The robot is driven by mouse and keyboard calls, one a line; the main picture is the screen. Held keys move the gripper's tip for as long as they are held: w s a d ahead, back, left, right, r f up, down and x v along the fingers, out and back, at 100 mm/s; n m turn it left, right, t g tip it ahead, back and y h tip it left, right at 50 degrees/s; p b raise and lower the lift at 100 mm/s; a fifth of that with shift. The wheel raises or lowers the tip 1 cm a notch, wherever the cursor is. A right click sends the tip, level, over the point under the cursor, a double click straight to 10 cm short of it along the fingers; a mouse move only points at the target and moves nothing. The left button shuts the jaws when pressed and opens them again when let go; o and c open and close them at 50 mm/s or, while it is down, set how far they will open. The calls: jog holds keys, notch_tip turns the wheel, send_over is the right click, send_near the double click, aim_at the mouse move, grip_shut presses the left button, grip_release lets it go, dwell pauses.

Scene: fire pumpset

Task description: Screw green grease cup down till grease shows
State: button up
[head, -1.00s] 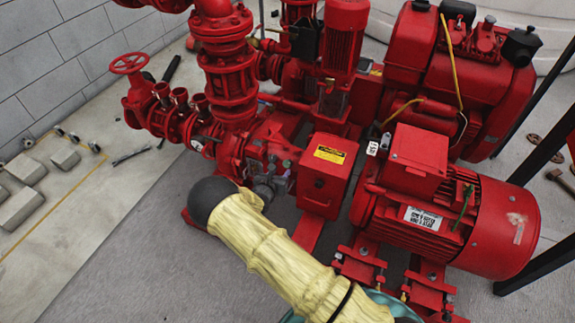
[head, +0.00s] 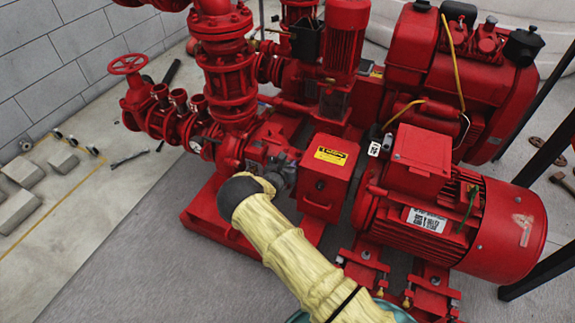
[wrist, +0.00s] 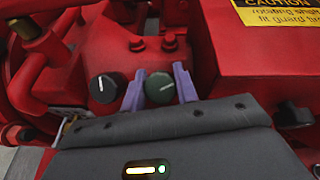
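The green grease cup (wrist: 159,88) is a dark green round cap with a pale line across its face, on the red pump housing in the wrist view. My gripper (wrist: 159,87) has its two purple fingers on either side of it, one left and one right. The fingers look open around the cup, very close to its rim; contact cannot be made out. A similar black cup (wrist: 103,88) with a pale line sits just left of the left finger. No grease can be made out. In the head view my arm's dark end hides the cups.
A red box guard (head: 327,175) with a yellow caution label stands right of the gripper. The large red motor (head: 455,215) is farther right. Red pipes and valves (head: 170,110) rise at the left. The grey floor at front left is clear.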

jog(key=shift+c, duration=1.1)
jog(key=shift+m, duration=0.6)
jog(key=m+h+b, duration=0.1)
jog(key=m, duration=0.1)
jog(key=m+g+h+b, duration=0.1)
jog(key=m, duration=0.2)
jog(key=shift+f+b, duration=0.1)
jog(key=shift+b, duration=0.2)
jog(key=m+h+b, duration=0.1)
jog(key=m, duration=0.1)
jog(key=m+g+b, duration=0.1)
jog(key=m, duration=0.2)
jog(key=shift+d+m+g+h, duration=0.1)
jog(key=shift+m+g+h, duration=0.2)
jog(key=shift+h, duration=0.1)
jog(key=shift+s+m+g+b, duration=0.1)
jog(key=shift+m+g+b, duration=0.45)
jog(key=shift+m, duration=0.85)
jog(key=shift+d, duration=0.1)
